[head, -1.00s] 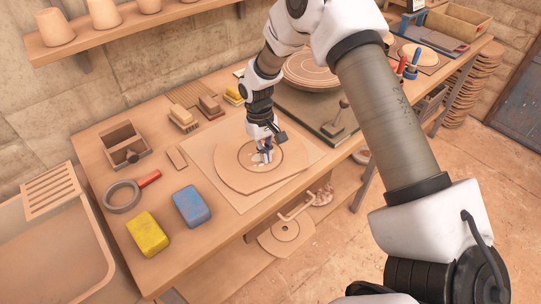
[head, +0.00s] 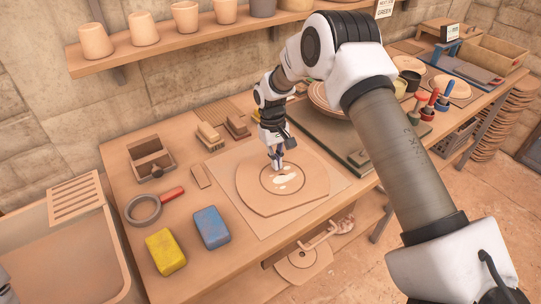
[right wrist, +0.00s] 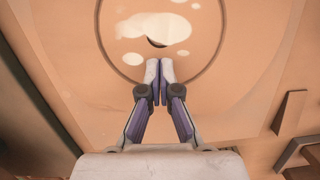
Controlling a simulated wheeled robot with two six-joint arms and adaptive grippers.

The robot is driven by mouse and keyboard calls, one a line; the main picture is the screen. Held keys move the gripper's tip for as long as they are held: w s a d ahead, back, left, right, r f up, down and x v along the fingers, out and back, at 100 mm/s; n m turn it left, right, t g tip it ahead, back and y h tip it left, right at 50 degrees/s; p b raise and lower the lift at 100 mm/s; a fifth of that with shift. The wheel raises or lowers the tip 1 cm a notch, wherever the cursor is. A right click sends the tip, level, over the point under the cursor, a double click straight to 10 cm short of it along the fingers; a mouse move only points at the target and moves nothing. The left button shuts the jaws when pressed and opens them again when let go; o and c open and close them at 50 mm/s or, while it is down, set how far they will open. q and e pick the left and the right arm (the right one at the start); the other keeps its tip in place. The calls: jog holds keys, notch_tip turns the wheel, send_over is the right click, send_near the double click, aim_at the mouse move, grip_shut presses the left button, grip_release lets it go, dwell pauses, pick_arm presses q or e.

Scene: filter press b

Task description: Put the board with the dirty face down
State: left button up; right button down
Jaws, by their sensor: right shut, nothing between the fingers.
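The board (head: 310,196) is a tan, rounded slab with a dark ring line on its face. It lies flat on a pale square sheet (head: 238,214) on the workbench. Several cream splotches (head: 285,181) show inside the ring on its upward face, and they also show in the right wrist view (right wrist: 165,27), near a small dark mark. My right gripper (head: 277,167) points down at the far part of the ring, with its fingertips together and nothing between them. In the right wrist view its fingertips (right wrist: 159,66) lie over the ring's inside; contact with the board is unclear.
A wooden box (head: 150,158) and brushes stand behind. A dark green slab (head: 325,132) with a round plate lies behind right. A sink (head: 70,245) is at left.

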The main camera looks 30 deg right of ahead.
aim_at(268, 159)
jog(key=w+b, duration=0.1)
jog(key=w, duration=0.4)
jog(key=shift+f, duration=0.15)
jog(key=shift+w, duration=0.3)
jog(key=shift+r, duration=0.2)
